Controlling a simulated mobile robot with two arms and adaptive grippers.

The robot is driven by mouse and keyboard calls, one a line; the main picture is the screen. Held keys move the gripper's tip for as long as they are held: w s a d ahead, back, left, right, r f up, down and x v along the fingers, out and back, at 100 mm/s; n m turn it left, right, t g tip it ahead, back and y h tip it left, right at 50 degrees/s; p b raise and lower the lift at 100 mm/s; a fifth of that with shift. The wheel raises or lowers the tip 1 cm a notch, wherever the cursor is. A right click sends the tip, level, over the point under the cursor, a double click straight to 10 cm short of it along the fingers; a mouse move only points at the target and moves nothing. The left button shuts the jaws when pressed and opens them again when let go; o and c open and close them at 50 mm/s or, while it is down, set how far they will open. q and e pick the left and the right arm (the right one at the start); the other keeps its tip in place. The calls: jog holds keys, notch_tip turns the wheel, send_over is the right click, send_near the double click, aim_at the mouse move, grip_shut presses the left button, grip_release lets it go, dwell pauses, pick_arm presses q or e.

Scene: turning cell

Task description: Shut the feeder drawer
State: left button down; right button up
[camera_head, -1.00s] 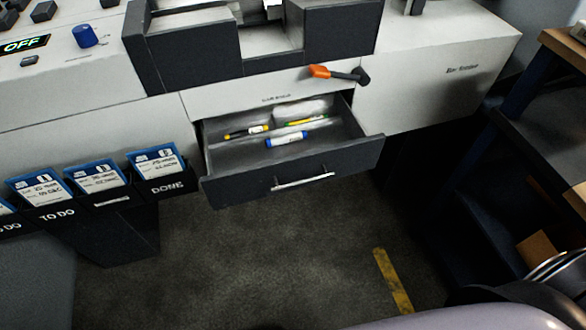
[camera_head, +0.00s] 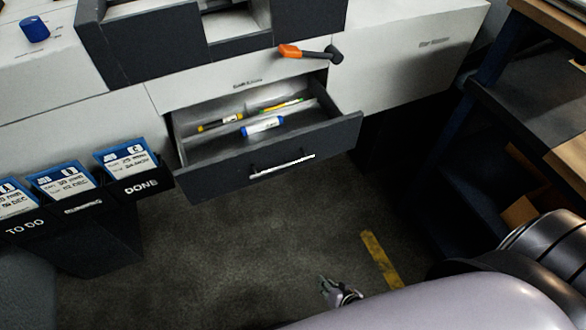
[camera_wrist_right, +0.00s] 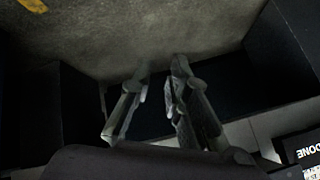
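The feeder drawer (camera_head: 215,177) stands pulled out below the pale machine front in the head view. It has a dark front with a silver bar handle (camera_head: 283,164). Inside lie a blue-and-white marker (camera_head: 262,126), a yellow-and-black pen (camera_head: 219,122) and another yellow pen (camera_head: 283,106). My right gripper (camera_head: 338,291) is low in the head view, below and in front of the drawer, apart from the handle. In the right wrist view my right gripper (camera_wrist_right: 160,72) shows two fingers spread with nothing between them. My left gripper is not in view.
An orange-and-black lever (camera_head: 310,53) sits on the machine above the drawer. Card holders with a DONE pocket (camera_head: 140,186) stand to the left. A dark shelf unit (camera_head: 480,120) stands at the right. The floor in front of the drawer is clear.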

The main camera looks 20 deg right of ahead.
aim_at(291, 157)
jog(key=w+r+m+t+b, duration=0.1)
jog(key=w+r+m+t, duration=0.1)
jog(key=r, duration=0.3)
jog(key=w+r+m+t+b, duration=0.1)
jog(key=w+r+m+t, duration=0.1)
jog(key=w+r, duration=0.2)
jog(key=w+r+m+t, duration=0.2)
jog(key=w+r, duration=0.2)
jog(key=r, duration=0.1)
jog(key=shift+w+a+r+m+b, duration=0.15)
jog(key=shift+a+r+m+b, duration=0.15)
jog(key=shift+a+m+b, duration=0.1)
grip_shut()
notch_tip(291, 157, up, 14)
jog(key=w+d+m+t+h+b, duration=0.1)
jog(key=w+m+t+b, duration=0.1)
jog(key=w+m+t, duration=0.3)
jog(key=shift+m+g, duration=0.4)
jog(key=shift+m, duration=0.1)
jog(key=w+p, duration=0.2)
jog(key=w, duration=0.9)
jog(key=shift+w+a, duration=0.1)
jog(key=shift+w, duration=0.3)
